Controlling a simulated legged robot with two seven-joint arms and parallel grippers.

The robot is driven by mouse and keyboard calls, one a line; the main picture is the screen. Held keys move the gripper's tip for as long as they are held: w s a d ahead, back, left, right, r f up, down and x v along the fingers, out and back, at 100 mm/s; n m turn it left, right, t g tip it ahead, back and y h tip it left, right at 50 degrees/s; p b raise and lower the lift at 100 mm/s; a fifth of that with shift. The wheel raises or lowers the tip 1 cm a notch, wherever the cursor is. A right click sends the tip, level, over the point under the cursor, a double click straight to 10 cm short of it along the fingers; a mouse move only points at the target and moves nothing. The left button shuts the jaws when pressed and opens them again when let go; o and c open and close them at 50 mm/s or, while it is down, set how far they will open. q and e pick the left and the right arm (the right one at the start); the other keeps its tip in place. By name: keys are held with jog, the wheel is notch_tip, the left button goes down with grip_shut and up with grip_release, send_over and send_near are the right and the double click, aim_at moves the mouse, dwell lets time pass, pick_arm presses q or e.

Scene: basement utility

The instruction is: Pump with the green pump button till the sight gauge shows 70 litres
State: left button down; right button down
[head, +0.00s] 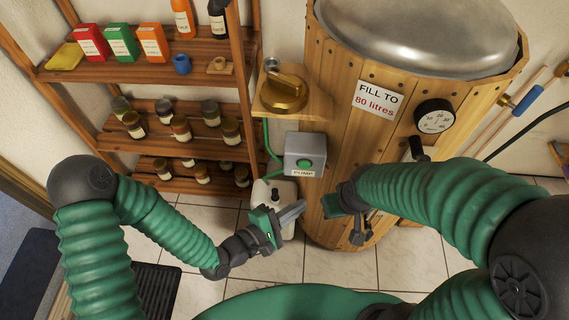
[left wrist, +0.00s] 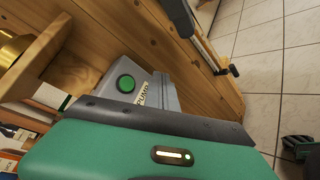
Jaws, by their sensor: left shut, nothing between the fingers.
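The green pump button (head: 305,164) is on a grey box labelled PUMP (head: 292,153), fixed to the wooden barrel (head: 340,120). The button also shows in the left wrist view (left wrist: 126,84). My left gripper (head: 291,212) is shut and empty, below and apart from the box. My right gripper (head: 336,204) is in front of the barrel; its fingers are not clear. A dark upright fitting (head: 416,148), possibly the sight gauge's top, shows above my right arm, which hides what is below. A tube-like fitting (left wrist: 183,18) shows in the left wrist view. No litre level is readable.
A sign (head: 375,99) on the barrel reads "FILL TO 80 litres". A round dial (head: 435,116) is to its right. A brass piece (head: 284,92) sits on a wooden bracket above the pump box. A white container (head: 272,191) stands below the box. Shelves with jars are left.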

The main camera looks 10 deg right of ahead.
pick_arm(q)
jog(key=shift+d, duration=0.2)
send_near(309, 168)
jog(key=d, duration=0.1)
jog(key=w+d+f, duration=0.1)
jog(key=d, duration=0.2)
jog(key=shift+w+d+f, duration=0.2)
jog(key=shift+d+f, duration=0.1)
jog(key=shift+d, duration=0.1)
jog(key=shift+r, duration=0.1)
dwell(1.6)
jog(key=shift+w+d, duration=0.1)
jog(key=shift+w, duration=0.25)
jog(key=shift+w+d, duration=0.15)
jog(key=shift+w, duration=0.35)
dwell(2.2)
jog(key=shift+s, duration=0.1)
dwell(0.5)
jog(key=shift+s+a+p, duration=0.25)
jog(key=shift+s+p, duration=0.2)
jog(key=shift+s, duration=0.35)
